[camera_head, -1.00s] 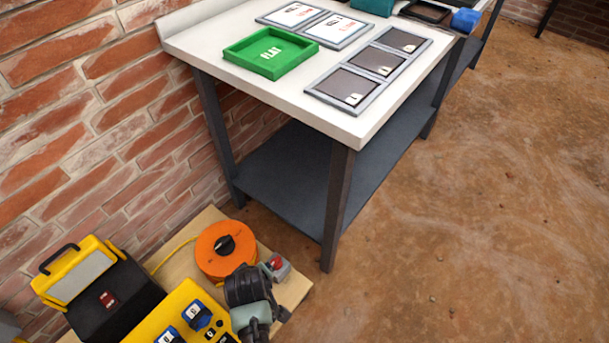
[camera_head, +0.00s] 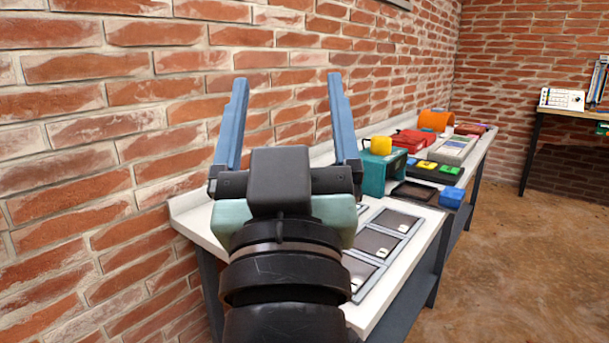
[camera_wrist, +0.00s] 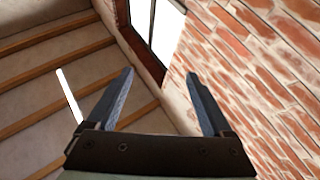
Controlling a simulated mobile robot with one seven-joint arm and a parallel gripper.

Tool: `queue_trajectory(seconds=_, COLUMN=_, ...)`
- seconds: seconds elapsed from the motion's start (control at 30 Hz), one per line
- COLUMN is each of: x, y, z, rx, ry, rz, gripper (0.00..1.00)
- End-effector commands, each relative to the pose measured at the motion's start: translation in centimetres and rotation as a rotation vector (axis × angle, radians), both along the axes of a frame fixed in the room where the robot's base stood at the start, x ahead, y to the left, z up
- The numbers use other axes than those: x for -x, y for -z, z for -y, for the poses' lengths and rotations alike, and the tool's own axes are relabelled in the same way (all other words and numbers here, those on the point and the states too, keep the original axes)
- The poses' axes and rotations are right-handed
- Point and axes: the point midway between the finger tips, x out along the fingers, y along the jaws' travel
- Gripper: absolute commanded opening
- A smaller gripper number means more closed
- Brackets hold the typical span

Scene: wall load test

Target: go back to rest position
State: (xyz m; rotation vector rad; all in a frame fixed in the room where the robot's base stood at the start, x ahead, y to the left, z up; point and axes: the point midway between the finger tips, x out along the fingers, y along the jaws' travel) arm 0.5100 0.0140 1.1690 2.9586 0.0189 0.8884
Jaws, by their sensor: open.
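My gripper (camera_head: 287,95) is raised in front of the brick wall in the head view, above the near end of the white-topped bench (camera_head: 372,310). Its two blue fingers stand wide apart with nothing between them. In the wrist view the fingers (camera_wrist: 160,95) are also spread and empty. Beyond them show the brick wall, a bright window and a beamed ceiling. My wrist and forearm hide part of the bench top.
Dark square panels (camera_head: 400,221) lie on the bench. A teal box (camera_head: 377,172), a blue block (camera_head: 452,197) and an orange drum (camera_head: 436,120) stand farther along. A dark table (camera_head: 550,108) stands at the back right. The brown floor (camera_head: 500,270) at right is clear.

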Motion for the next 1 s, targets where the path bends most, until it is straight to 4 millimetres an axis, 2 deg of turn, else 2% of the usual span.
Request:
queue_trajectory(seconds=0.03, x=3.0, y=-3.0, z=0.7, rx=-0.022, ry=0.000, rz=0.102, gripper=0.85)
queue_trajectory(seconds=0.1, x=7.2, y=-6.4, z=1.5, rx=-0.050, ry=-0.005, rz=0.232, gripper=0.85)
queue_trajectory(seconds=0.13, x=8.2, y=-8.1, z=1.6, rx=-0.057, ry=-0.008, rz=0.262, gripper=0.85)
queue_trajectory(seconds=0.2, x=7.3, y=-11.1, z=1.5, rx=-0.054, ry=-0.009, rz=0.236, gripper=0.85)
queue_trajectory(seconds=0.8, x=7.1, y=-29.4, z=1.3, rx=-0.052, ry=-0.010, rz=0.229, gripper=0.85)
queue_trajectory(seconds=1.0, x=7.0, y=-34.3, z=1.3, rx=-0.052, ry=-0.011, rz=0.228, gripper=0.85)
